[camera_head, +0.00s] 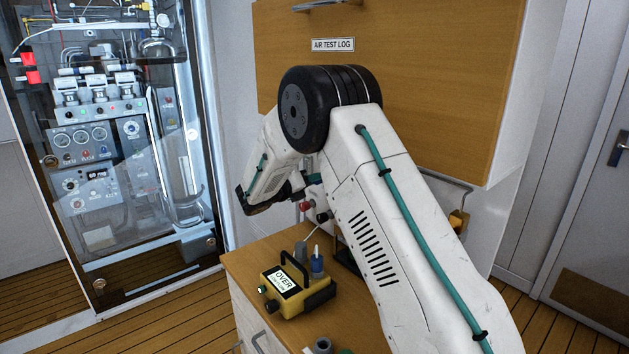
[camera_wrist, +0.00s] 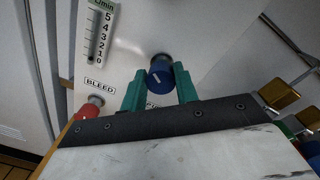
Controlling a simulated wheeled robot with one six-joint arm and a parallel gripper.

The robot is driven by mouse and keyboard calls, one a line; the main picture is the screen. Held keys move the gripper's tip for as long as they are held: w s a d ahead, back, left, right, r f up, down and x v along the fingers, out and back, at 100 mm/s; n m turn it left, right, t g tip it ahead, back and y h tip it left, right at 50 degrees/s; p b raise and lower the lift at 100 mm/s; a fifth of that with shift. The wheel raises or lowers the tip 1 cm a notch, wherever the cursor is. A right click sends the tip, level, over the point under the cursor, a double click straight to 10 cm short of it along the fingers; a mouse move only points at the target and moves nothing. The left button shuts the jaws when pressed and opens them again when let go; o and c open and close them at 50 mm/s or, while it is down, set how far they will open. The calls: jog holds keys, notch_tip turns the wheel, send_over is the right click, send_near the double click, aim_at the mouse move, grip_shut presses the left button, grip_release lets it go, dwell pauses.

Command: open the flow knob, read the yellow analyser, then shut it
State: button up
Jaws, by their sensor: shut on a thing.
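The yellow analyser (camera_head: 303,301) stands on the wooden cabinet top in the head view. The knob bears a white mark. The label below it is mostly hidden by my gripper. A flow scale (camera_wrist: 101,32) in L/min, 0 to 5, is up and left; its float cannot be made out. My arm hides the blue knob in the head view.
A red knob (camera_wrist: 89,108) under a BLEED label sits left of my gripper. Brass and green fittings (camera_wrist: 281,94) are at the right. A blue-capped item (camera_head: 317,264) stands beside the analyser on the cabinet top (camera_head: 245,262). The AIR TEST LOG cupboard (camera_head: 440,80) hangs above.

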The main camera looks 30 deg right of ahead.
jog(key=n, duration=0.4)
jog(key=shift+w+a+n, duration=0.1)
jog(key=shift+n, duration=0.2)
dwell(0.3)
jog(key=o, duration=1)
jog(key=v, duration=0.7)
jog(key=shift+a, duration=0.4)
